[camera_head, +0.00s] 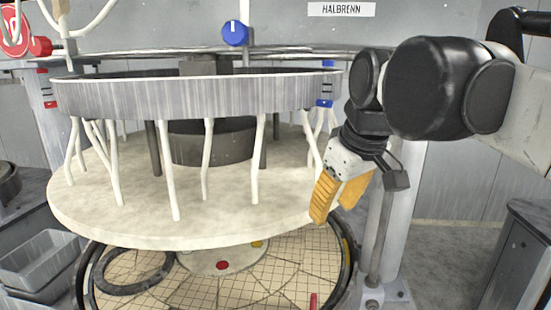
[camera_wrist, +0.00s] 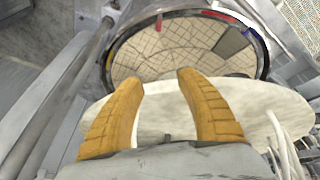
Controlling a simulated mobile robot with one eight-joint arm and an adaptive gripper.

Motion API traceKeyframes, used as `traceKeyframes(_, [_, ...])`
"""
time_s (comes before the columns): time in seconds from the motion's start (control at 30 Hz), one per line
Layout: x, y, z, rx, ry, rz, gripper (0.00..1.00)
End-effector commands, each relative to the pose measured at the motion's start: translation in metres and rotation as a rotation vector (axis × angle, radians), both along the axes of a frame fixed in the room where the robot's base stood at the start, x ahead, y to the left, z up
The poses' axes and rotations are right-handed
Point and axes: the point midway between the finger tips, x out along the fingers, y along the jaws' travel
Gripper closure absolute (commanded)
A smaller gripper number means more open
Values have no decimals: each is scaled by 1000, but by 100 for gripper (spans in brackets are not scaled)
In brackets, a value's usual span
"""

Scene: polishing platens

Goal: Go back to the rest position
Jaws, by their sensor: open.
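My gripper (camera_head: 335,197) has orange-yellow ribbed fingers that point downward. In the head view it hangs at the right edge of the round cream plate (camera_head: 115,205), close beside it. The wrist view also shows my gripper (camera_wrist: 160,85), with its two fingers spread apart and nothing between them. The plate's pale surface (camera_wrist: 160,110) shows behind and between the fingers there. I cannot tell whether the fingers touch the plate's edge.
A grey ring (camera_head: 190,97) with white hanging tubes stands over the plate. A tiled round platen (camera_head: 250,275) lies below, with a black ring (camera_head: 133,277) on it. A metal post (camera_head: 382,225) stands close by my gripper. A grey tray (camera_head: 40,258) is at left, a dark cabinet (camera_head: 520,260) at right.

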Motion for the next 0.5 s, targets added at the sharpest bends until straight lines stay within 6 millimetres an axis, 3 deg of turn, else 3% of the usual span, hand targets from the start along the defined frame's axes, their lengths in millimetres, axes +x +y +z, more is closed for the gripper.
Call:
traceKeyframes(0.03, [-11,-10,-50,12,-16,-47,57])
traceKeyframes(0.1, [-24,-22,-97,30,-38,-115,57])
traceKeyframes(0.4, [-86,-66,-298,115,-135,-389,57])
traceKeyframes(0.5, [-103,-75,-348,139,-162,-456,57])
